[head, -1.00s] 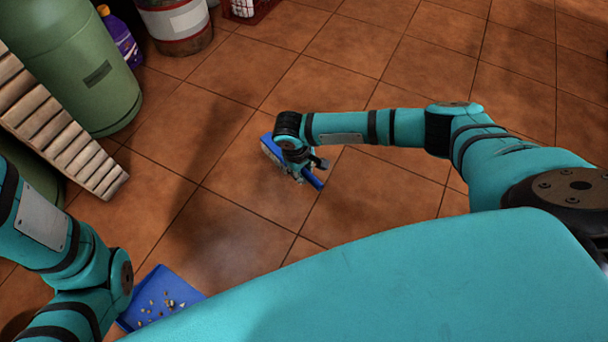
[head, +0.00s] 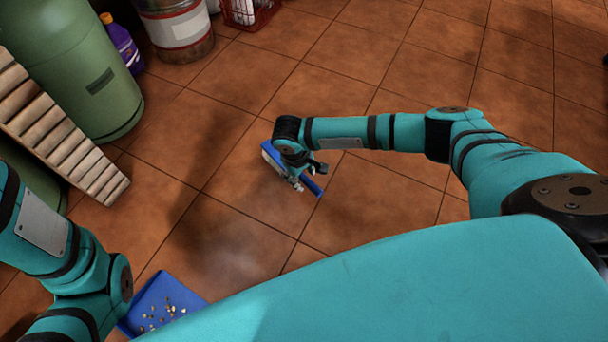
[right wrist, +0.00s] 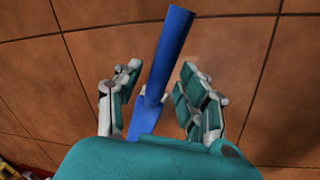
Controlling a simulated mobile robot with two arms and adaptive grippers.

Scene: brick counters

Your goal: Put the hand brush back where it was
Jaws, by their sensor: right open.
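The blue hand brush (head: 311,186) is on the tiled floor near the middle of the head view, partly hidden under my right wrist. Its blue handle (right wrist: 169,50) shows in the right wrist view, running up between the fingers. My right gripper (head: 306,176) is at the brush, pointing down. In the right wrist view my right gripper (right wrist: 160,92) is open, with one finger on each side of the handle and gaps between. My left arm shows at the left edge of the head view, but its gripper is out of sight.
A blue dustpan (head: 152,293) with crumbs lies at the lower left, partly covered by my body. A green cylinder (head: 85,70), slatted wood (head: 60,135), a purple bottle (head: 120,42), a metal drum (head: 176,28) and a red crate (head: 247,12) stand at upper left. The floor at right is clear.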

